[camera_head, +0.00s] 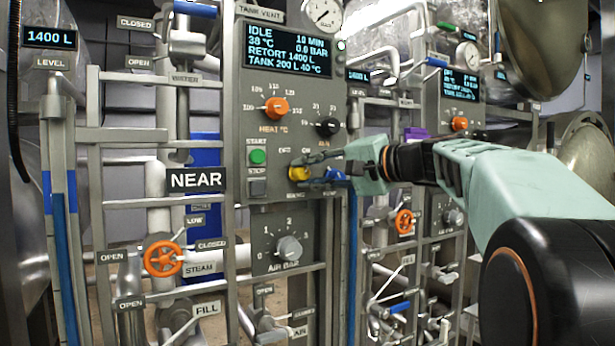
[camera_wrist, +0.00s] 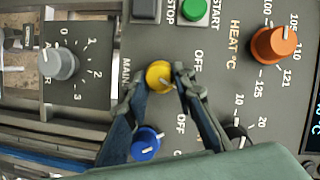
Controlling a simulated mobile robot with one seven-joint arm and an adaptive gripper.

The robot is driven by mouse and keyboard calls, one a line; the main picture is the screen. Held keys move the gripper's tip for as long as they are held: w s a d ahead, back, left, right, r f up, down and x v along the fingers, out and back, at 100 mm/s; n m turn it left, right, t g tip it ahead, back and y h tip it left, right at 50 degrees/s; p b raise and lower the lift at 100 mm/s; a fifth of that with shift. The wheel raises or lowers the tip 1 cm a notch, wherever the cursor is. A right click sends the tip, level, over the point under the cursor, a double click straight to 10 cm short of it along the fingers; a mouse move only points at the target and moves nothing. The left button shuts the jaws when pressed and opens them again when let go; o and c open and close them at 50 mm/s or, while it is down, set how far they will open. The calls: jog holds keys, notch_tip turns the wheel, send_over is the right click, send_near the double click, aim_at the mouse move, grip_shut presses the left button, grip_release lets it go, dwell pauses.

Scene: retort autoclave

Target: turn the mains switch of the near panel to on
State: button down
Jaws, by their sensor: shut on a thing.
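The near panel (camera_head: 253,105) carries a NEAR sign at its left. Its mains switch, a yellow knob (camera_head: 297,173), sits low on the panel, right of the start and stop buttons. The knob also shows in the wrist view (camera_wrist: 159,76), beside a partly covered MAINS label and below an OFF label. My gripper (camera_head: 308,175) reaches in from the right. In the wrist view its two fingertips (camera_wrist: 157,79) lie on either side of the yellow knob, shut on it. A small pale mark shows on the knob; its exact direction is hard to tell. The ON label is not readable there.
A blue knob (camera_wrist: 146,143) sits right beside the yellow one, between my fingers. Orange heat knob (camera_head: 276,108) and black timer knob (camera_head: 327,126) are above. The grey air knob (camera_head: 288,248) is below. A similar panel (camera_head: 459,90) stands farther right, behind my arm.

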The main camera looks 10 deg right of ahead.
jog(key=shift+m+y, duration=0.3)
jog(key=shift+m, duration=0.1)
jog(key=c, duration=1.6)
grip_release()
jog(key=v, duration=1.2)
